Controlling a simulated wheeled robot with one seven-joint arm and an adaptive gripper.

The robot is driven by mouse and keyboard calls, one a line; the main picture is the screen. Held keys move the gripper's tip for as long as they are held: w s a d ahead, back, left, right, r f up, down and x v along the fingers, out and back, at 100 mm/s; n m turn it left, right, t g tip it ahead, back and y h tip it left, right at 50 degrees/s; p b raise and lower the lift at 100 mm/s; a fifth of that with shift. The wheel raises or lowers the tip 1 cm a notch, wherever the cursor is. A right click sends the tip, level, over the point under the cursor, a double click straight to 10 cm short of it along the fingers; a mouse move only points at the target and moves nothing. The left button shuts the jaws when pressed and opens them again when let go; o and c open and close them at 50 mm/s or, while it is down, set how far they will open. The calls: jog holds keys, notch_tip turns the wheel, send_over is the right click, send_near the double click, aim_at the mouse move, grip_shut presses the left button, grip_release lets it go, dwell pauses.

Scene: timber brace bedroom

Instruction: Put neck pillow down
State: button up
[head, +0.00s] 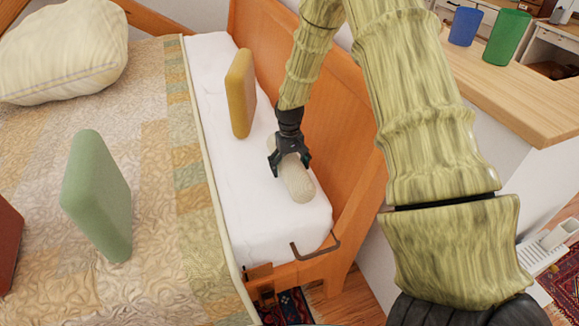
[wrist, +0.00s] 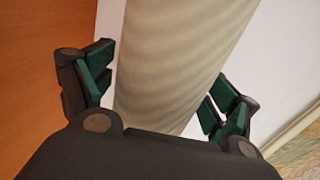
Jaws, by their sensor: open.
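The neck pillow (head: 298,182) is a cream, roll-shaped cushion. In the head view it lies on the white mattress edge (head: 262,205) of the bed, close to the orange wooden board. My gripper (head: 289,160) is just above it, pointing down, with its fingers on either side of the roll. In the wrist view the neck pillow (wrist: 175,65) runs between my open gripper's (wrist: 160,95) two fingers. Gaps show between the roll and the fingers there. The far end of the roll is partly hidden by my gripper in the head view.
A yellow block-shaped cushion (head: 241,93) stands on the white strip behind. A green one (head: 97,195) stands on the patterned quilt (head: 165,250), near a large cream pillow (head: 65,50). The wooden board (head: 335,150) rises right beside my gripper. Blue (head: 464,26) and green (head: 507,38) cups stand on a counter.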

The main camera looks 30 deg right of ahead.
aim_at(290, 157)
notch_tip(290, 157, up, 12)
jog(key=shift+f+p, duration=0.1)
jog(key=shift+p, duration=0.2)
